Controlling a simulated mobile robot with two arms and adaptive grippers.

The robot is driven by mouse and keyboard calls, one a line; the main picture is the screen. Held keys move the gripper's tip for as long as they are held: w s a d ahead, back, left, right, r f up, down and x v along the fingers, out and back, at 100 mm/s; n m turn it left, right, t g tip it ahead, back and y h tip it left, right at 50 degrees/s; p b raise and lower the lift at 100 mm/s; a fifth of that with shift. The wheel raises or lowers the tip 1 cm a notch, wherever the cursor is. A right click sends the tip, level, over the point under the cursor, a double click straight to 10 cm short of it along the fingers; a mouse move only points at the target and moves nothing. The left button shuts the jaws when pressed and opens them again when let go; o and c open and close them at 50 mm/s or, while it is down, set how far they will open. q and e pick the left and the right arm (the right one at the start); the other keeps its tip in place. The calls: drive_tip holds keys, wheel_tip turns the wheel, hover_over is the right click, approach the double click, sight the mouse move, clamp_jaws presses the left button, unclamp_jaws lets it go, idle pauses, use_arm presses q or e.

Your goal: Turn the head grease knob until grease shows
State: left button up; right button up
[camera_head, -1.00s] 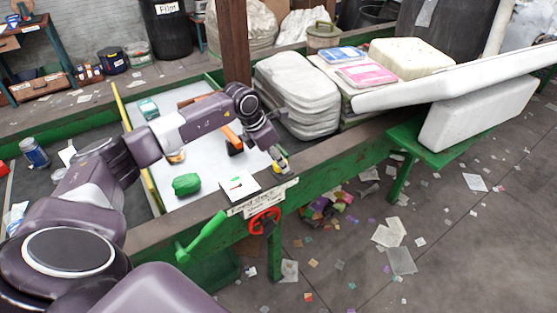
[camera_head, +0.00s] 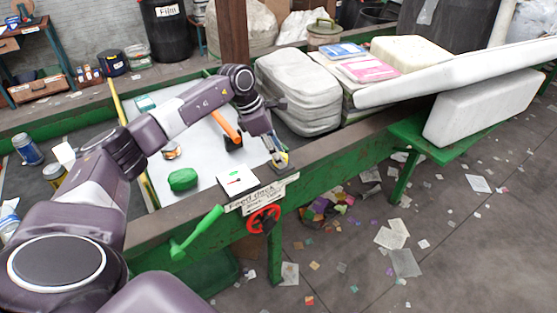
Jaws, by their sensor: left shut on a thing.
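My left gripper (camera_head: 276,160) comes down onto the beam at the front right corner of the feed deck. It is shut on a small knob, the head grease knob, with a yellowish part (camera_head: 284,157) showing beside the fingertips. The fingers hide most of the knob. I cannot make out any grease around it. My right gripper is not in view.
A white box (camera_head: 236,181) with a green and red mark sits left of the gripper, above the "Feed deck" sign (camera_head: 258,197). A red handwheel (camera_head: 263,219) and a green lever (camera_head: 198,232) are below. A green bundle (camera_head: 183,179) lies on the deck.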

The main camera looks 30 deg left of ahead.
use_arm(q)
drive_tip(key=shift+w+m+g+h+b, duration=0.15)
drive_tip(key=shift+m+g+h+b, duration=0.15)
drive_tip(key=shift+m+b, duration=0.6)
drive_tip(key=shift+m, duration=0.4)
drive_tip(key=o, duration=1.2)
drive_tip(key=shift+c, duration=0.2)
drive_tip(key=v, duration=1.2)
